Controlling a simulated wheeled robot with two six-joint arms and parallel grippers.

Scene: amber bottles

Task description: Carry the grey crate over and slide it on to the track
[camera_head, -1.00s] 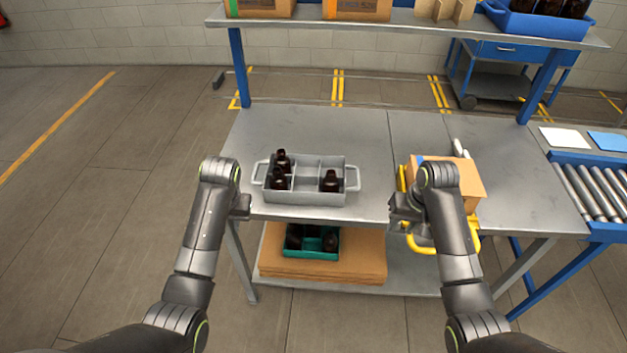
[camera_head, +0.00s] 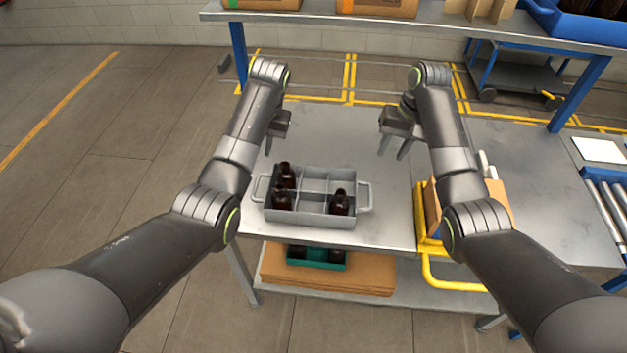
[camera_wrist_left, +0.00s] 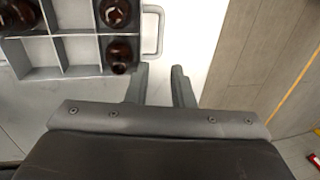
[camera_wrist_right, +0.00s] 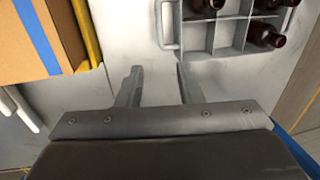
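The grey crate (camera_head: 312,215) stands on the metal table, with compartments and a handle at each end. Several brown bottles stand in some compartments; others are empty. My left gripper (camera_head: 277,148) is open and empty, above the table behind the crate's left end. In the left wrist view, one crate handle (camera_wrist_left: 160,32) lies just beyond the fingers (camera_wrist_left: 158,75). My right gripper (camera_head: 393,152) is open and empty, behind the crate's right end. In the right wrist view, the other handle (camera_wrist_right: 160,28) is ahead of the fingers (camera_wrist_right: 157,75). A roller track (camera_head: 607,205) shows at the right edge.
A cardboard box (camera_head: 495,200) in a yellow frame (camera_head: 428,245) stands right of the crate, under my right forearm. A raised shelf (camera_head: 400,24) with boxes and a blue bin (camera_head: 560,22) spans the back. A green tray (camera_head: 318,262) sits on the lower shelf.

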